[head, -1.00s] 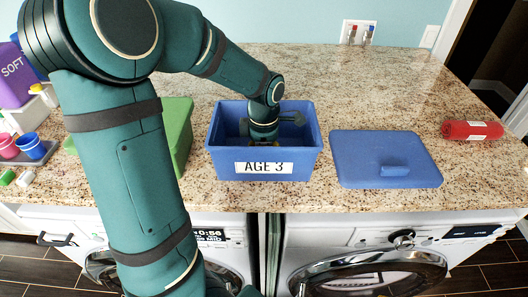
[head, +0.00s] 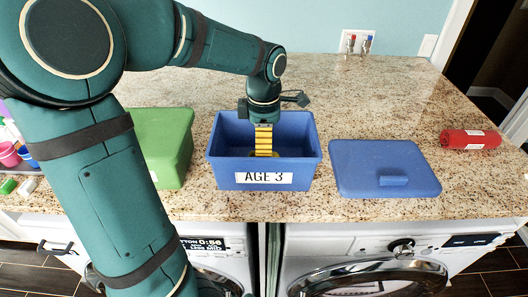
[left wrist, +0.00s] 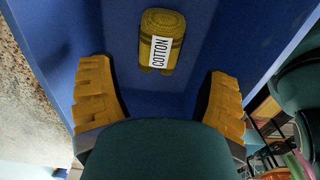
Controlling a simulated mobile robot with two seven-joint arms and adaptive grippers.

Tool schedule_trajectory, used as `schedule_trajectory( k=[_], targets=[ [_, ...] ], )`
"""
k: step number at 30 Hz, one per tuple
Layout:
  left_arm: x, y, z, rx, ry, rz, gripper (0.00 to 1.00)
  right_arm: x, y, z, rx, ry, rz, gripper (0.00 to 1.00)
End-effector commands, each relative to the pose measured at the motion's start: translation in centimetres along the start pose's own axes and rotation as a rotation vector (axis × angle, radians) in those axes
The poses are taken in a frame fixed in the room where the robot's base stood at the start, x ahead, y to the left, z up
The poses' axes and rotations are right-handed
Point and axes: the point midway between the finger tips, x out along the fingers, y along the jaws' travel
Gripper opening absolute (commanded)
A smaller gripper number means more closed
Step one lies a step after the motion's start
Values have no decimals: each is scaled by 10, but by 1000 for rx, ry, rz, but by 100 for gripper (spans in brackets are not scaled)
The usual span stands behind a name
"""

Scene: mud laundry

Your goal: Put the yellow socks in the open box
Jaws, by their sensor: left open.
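The open blue box (head: 222,172) with an "AGE 3" label stands on the granite counter in the head view. The yellow socks (left wrist: 162,42), a roll with a white "COTTON" label, lie on the blue floor of the box in the left wrist view. My left gripper (head: 264,154) points down over the box, with its yellow fingers reaching into the opening. In the left wrist view its fingers (left wrist: 161,92) are spread wide, with nothing between them and the socks beyond the tips. My right gripper is not in view.
A blue lid (head: 365,165) lies flat right of the box. A closed green box (head: 165,140) stands to its left, partly behind my arm. A red roll (head: 470,139) lies at far right. The counter behind the boxes is clear.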

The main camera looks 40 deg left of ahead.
Motion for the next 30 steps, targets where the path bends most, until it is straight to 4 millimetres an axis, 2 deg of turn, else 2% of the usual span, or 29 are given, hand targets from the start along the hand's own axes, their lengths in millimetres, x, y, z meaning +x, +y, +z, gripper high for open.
schedule_trajectory(
  k=[3, 9, 30],
  targets=[
    [-20, 0, 0, -1, -1, 1, 77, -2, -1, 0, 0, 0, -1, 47],
    [-37, 0, 0, 0, 0, 0, 77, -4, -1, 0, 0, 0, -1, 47],
    [-38, 0, 0, 0, 1, -1, 77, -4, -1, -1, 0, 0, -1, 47]
  ],
)
